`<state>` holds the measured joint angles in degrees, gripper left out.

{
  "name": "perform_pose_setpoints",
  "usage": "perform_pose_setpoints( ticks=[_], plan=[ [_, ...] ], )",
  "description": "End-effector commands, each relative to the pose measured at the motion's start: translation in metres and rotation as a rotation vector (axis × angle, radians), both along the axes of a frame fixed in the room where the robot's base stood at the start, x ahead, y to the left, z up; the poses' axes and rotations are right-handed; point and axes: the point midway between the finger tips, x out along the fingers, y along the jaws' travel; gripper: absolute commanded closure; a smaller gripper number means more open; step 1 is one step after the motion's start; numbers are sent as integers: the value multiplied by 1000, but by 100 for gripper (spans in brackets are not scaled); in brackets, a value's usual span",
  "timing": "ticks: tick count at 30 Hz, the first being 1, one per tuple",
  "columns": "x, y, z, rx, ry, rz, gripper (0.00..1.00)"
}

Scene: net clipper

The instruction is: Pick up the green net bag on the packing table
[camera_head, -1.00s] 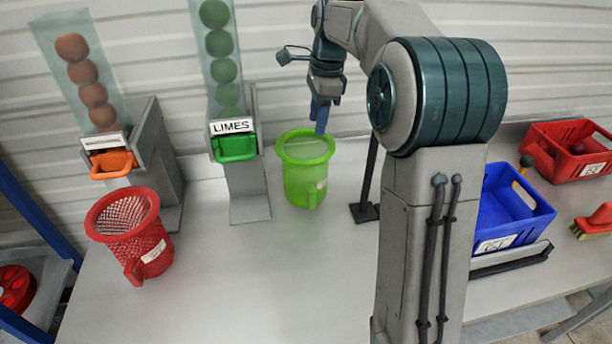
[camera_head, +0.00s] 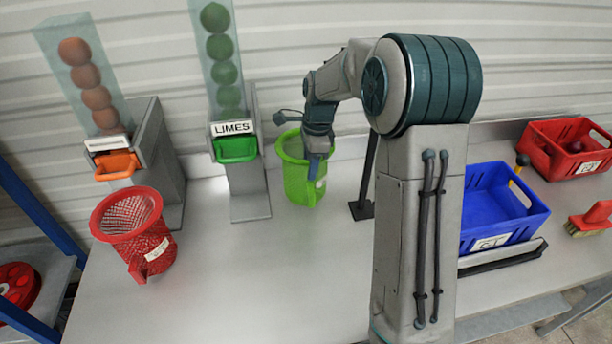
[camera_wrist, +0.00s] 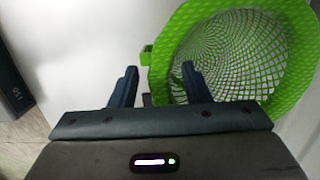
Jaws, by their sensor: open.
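The green net bag (camera_head: 297,180) stands upright on the packing table (camera_head: 225,285), with a wide rim and a pale label on its side. In the wrist view its round rim and mesh inside (camera_wrist: 230,50) fill the upper right. My gripper (camera_head: 315,172) is low at the bag's right front side in the head view. In the wrist view my gripper (camera_wrist: 160,88) is open, its right finger overlapping the bag's rim and its left finger outside the bag. I cannot tell whether the fingers touch the bag.
A red net basket (camera_head: 140,235) stands to the left. The lime dispenser (camera_head: 235,150) and an orange-fruit dispenser (camera_head: 110,165) stand behind. A dark post (camera_head: 366,180) is close right of the bag. A blue crate (camera_head: 500,210) and red crate (camera_head: 570,150) are further right.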

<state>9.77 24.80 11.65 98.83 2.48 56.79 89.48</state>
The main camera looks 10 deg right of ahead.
Motion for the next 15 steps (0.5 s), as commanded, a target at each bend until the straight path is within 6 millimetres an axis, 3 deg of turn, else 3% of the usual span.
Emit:
perform_pose_setpoints(
  ticks=[7,12,15],
  plan=[
    [0,0,-2,0,0,0,57],
    [0,0,-2,0,-1,0,100],
    [0,0,-2,0,-1,0,100]
  ],
)
